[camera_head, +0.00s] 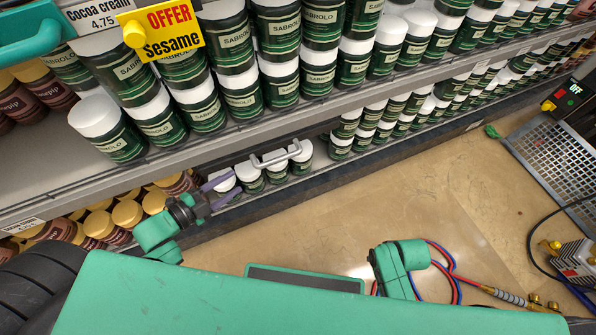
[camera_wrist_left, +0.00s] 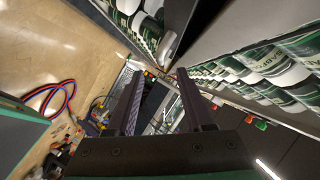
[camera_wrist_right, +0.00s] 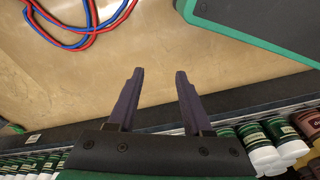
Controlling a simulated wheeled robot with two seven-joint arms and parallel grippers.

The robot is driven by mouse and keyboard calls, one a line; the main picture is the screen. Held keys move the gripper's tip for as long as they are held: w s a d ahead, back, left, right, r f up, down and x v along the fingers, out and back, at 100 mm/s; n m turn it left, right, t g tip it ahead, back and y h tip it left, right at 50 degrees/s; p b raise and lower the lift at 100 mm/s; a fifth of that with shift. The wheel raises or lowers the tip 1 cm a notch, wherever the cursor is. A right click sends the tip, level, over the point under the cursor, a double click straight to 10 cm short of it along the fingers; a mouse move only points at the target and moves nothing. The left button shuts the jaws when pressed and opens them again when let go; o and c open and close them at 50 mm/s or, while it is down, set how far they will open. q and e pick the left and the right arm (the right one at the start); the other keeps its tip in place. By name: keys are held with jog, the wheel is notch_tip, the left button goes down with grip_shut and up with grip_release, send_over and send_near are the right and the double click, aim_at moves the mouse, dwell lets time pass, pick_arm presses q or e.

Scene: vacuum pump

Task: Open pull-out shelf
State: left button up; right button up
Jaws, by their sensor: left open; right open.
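A grey bar handle (camera_head: 275,155) stands at the front of the lower shelf, in front of a short row of white-lidded green jars (camera_head: 250,175). What looks like the handle's end (camera_wrist_left: 170,48) shows just beyond my left fingertips in the left wrist view. My left gripper (camera_head: 222,189) is open, with its purple fingers just left of the handle and apart from it in the head view. It also shows open and empty in the left wrist view (camera_wrist_left: 155,80). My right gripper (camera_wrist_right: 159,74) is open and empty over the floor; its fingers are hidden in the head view.
Upper shelves hold rows of green jars (camera_head: 235,85); brown jars with tan lids (camera_head: 127,213) stand at lower left. Red and blue hoses (camera_head: 452,275) lie right of my right arm. A perforated metal platform (camera_head: 550,150) stands at right. The middle floor (camera_head: 400,200) is clear.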

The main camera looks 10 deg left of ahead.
aim_at(272, 164)
pick_arm(q)
jog(key=shift+m+h, duration=0.5)
jog(key=b+x, duration=0.1)
jog(key=x, duration=0.4)
jog(key=b+x, duration=0.2)
jog(key=x, duration=0.3)
jog(key=s+d+b+x, duration=0.1)
jog(key=x, duration=0.4)
jog(key=shift+d+r+b, duration=0.1)
jog(key=shift+r+b, duration=0.1)
jog(key=shift+b, duration=0.1)
jog(key=shift+w+d, duration=0.35)
jog(key=shift+w, duration=0.1)
grip_shut()
pick_arm(e)
notch_tip(272, 164, up, 12)
jog(key=a, duration=0.1)
jog(key=shift+w+f+t+y, duration=0.15)
jog(key=shift+t+y, duration=0.15)
